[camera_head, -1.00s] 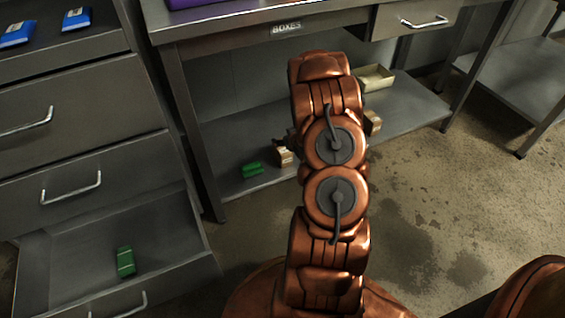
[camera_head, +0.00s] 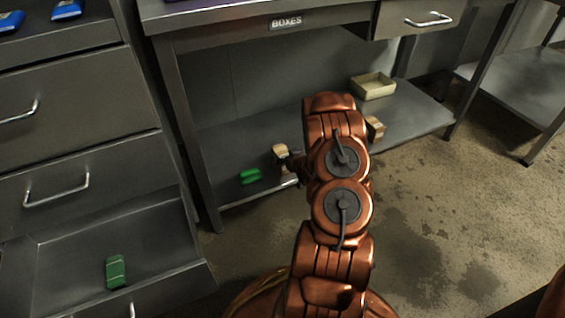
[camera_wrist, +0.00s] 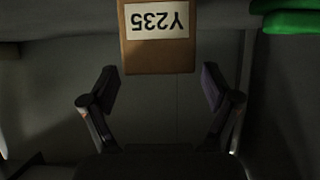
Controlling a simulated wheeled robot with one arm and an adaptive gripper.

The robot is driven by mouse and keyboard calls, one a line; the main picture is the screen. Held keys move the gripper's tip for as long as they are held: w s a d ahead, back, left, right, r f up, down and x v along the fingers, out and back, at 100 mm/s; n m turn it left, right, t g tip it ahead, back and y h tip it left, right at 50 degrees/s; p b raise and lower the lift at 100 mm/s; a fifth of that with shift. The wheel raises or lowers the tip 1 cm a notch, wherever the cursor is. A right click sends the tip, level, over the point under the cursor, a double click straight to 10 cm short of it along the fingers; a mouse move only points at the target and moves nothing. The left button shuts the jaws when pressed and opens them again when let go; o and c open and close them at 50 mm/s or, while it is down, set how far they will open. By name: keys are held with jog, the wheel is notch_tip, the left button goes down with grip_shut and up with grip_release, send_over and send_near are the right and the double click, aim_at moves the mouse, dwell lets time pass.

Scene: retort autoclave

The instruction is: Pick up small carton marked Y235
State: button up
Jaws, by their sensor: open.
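The small brown carton marked Y235 (camera_wrist: 157,52) is at the top middle of the wrist view. Its white label reads upside down there. My gripper (camera_wrist: 160,88) is open and empty, with its two dark fingers apart on either side below the carton in the picture. The carton lies in line with the gap, just beyond the fingertips. In the head view a small brown carton (camera_head: 280,150), which appears to be the same one, stands on the lower shelf by my gripper. My arm hides much of the gripper there.
A green object (camera_head: 250,176) lies on the shelf left of the carton; it also shows in the wrist view (camera_wrist: 292,17). Another brown carton (camera_head: 376,127) and a cream tray (camera_head: 373,86) are farther right. A table marked BOXES (camera_head: 240,28) overhangs the shelf. An open drawer (camera_head: 165,248) is at left.

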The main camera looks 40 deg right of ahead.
aim_at(283, 152)
jog(key=b+x, duration=0.1)
jog(key=x, duration=0.2)
jog(key=shift+f, duration=0.15)
jog(key=shift+c, duration=0.2)
jog(key=c, duration=1.4)
jog(key=shift+c, duration=0.2)
